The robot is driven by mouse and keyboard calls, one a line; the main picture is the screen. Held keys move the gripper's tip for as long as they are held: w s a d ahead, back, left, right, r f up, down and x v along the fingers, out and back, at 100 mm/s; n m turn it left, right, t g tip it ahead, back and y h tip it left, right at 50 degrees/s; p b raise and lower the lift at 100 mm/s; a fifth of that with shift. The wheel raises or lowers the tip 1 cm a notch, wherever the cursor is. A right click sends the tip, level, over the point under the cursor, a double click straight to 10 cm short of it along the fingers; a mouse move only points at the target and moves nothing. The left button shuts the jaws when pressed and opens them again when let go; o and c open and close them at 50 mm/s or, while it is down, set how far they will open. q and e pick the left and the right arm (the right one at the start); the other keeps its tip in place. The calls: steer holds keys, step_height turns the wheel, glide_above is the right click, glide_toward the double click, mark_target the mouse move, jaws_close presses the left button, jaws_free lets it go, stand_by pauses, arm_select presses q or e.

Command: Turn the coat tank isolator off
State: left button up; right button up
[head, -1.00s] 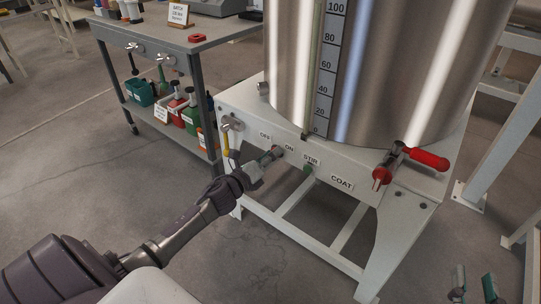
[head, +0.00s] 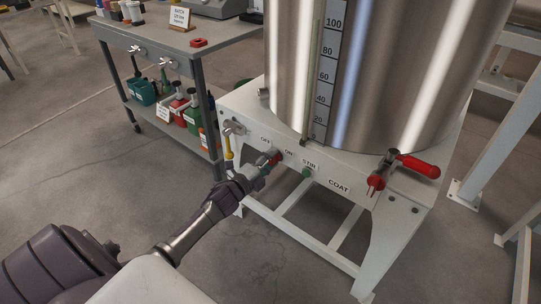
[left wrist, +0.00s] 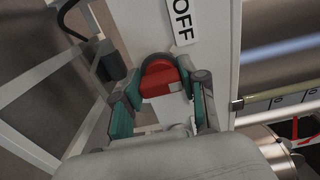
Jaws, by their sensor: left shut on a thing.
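The coat tank (head: 355,75) stands on a white base frame with a COAT label (head: 339,186). The red isolator knob (head: 275,156) is on the frame's front face, between the OFF label (head: 266,140) and the ON label (head: 288,153). My left gripper (head: 263,165) is shut on this knob. In the left wrist view the red knob (left wrist: 160,76) sits between the teal fingers of my left gripper (left wrist: 161,92), beside the OFF label (left wrist: 182,20). The fingers partly hide the knob, and its exact pointing direction is unclear. My right gripper is not in view.
A green button (head: 306,172) sits under the STIR label (head: 309,164), right of the knob. A red-handled valve (head: 415,166) sticks out farther right. A tap with a yellow part (head: 229,145) is at the left corner. A grey workbench (head: 185,45) stands behind on the left.

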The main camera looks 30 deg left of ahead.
arm_select(q)
steer(key=shift+r+n, duration=0.1)
steer(key=shift+n, duration=0.4)
steer(key=n+p, duration=0.2)
steer(key=n, duration=0.1)
steer(key=shift+n, duration=0.3)
steer(key=n+p, duration=0.1)
steer(key=n, duration=0.1)
steer(key=shift+f+n+p, duration=0.2)
steer(key=shift+n+p, duration=0.1)
steer(key=shift+n, duration=0.1)
steer(key=shift+f+n, duration=0.1)
steer(key=shift+n, duration=0.8)
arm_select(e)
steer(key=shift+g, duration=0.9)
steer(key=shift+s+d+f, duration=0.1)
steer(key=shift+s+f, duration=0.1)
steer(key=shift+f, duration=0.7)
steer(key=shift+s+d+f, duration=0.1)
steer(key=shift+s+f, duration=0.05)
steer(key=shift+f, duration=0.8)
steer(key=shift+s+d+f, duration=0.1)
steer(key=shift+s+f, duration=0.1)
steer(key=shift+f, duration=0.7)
arm_select(q)
steer(key=o, duration=1.2)
steer(key=shift+c, duration=0.2)
steer(key=shift+s, duration=0.1)
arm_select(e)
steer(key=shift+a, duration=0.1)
